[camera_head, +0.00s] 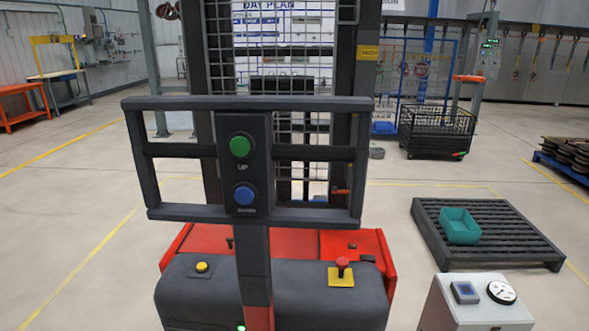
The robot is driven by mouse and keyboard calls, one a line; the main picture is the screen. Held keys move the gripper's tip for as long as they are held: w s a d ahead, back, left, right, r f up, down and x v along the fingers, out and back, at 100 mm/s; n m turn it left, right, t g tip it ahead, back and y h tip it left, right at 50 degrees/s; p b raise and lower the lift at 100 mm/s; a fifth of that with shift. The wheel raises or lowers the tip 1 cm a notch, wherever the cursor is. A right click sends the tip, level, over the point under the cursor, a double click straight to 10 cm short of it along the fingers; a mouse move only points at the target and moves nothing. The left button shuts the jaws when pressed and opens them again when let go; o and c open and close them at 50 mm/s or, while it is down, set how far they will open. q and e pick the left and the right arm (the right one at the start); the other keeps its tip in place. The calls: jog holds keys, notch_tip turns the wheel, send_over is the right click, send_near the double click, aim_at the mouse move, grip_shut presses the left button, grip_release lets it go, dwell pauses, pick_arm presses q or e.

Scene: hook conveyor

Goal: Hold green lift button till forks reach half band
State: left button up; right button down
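The green lift button (240,146) sits on a dark upright control panel (257,178), above the label "UP". A blue button (244,195) is below it on the same panel. The panel is fixed to a dark tubular frame (300,104) at the front of a red and dark grey lift truck (270,290). Behind it stands a mast with a wire mesh (283,60). A small orange piece (340,191) shows at the mast's right side. I cannot make out the forks or a half band. Neither of my grippers is in view, and nothing touches the buttons.
A red mushroom knob (342,265) on a yellow plate and a yellow button (202,267) are on the truck's top. At the right are a dark pallet (485,255) with a teal bin (459,226) and a white gauge box (470,312). The floor at the left is clear.

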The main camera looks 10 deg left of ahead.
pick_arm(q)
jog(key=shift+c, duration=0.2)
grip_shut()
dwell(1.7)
